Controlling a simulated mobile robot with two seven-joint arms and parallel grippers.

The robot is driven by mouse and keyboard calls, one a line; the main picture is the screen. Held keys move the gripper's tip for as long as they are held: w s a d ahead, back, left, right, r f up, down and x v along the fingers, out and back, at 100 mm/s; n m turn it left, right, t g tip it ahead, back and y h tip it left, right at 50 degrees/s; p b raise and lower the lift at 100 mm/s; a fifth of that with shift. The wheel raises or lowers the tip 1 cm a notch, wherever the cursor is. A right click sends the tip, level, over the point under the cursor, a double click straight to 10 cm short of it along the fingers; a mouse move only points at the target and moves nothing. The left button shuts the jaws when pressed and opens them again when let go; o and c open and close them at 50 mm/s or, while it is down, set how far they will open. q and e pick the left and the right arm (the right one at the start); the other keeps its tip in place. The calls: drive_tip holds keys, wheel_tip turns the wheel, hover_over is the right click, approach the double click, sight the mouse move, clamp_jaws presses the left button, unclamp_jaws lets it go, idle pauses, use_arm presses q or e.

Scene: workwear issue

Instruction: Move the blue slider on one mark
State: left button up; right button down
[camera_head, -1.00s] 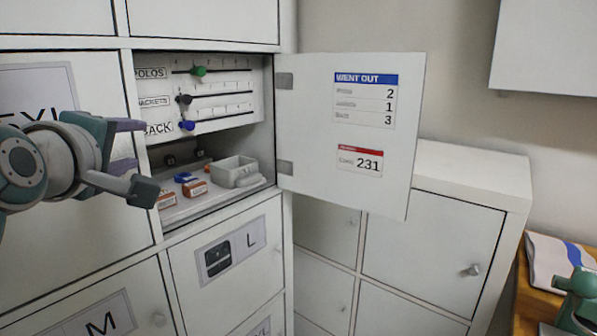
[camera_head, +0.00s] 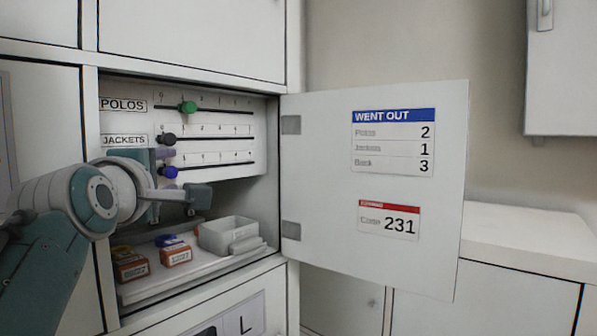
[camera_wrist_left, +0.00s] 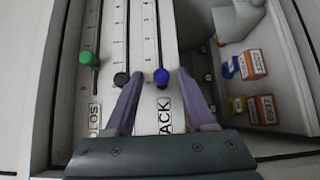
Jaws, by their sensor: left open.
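The blue slider (camera_head: 170,172) is on the lowest of three slotted tracks in the open compartment, near the track's left end. In the left wrist view the blue slider (camera_wrist_left: 161,76) shows between the fingertips of my open left gripper (camera_wrist_left: 160,72), with no clear contact. In the head view my left gripper (camera_head: 182,174) reaches in from the left and hides the lowest row's label; the wrist view shows part of it, "ACK". The black slider (camera_head: 168,139) on the JACKETS track and the green slider (camera_head: 188,107) on the POLOS track are above. My right gripper is out of view.
The open door (camera_head: 380,255) on the right carries a "WENT OUT" card (camera_head: 393,143) reading 2, 1, 3 and a code card (camera_head: 389,220) reading 231. Below the tracks are a grey bin (camera_head: 228,236) and small labelled boxes (camera_head: 176,256). The black slider is close beside one finger.

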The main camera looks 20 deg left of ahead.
use_arm(q)
drive_tip(key=shift+w+a, duration=0.15)
drive_tip(key=shift+w, duration=0.15)
drive_tip(key=shift+s+f, duration=0.1)
drive_tip(key=shift+s, duration=0.05)
drive_tip(key=shift+c, duration=0.4)
clamp_jaws()
idle(0.7)
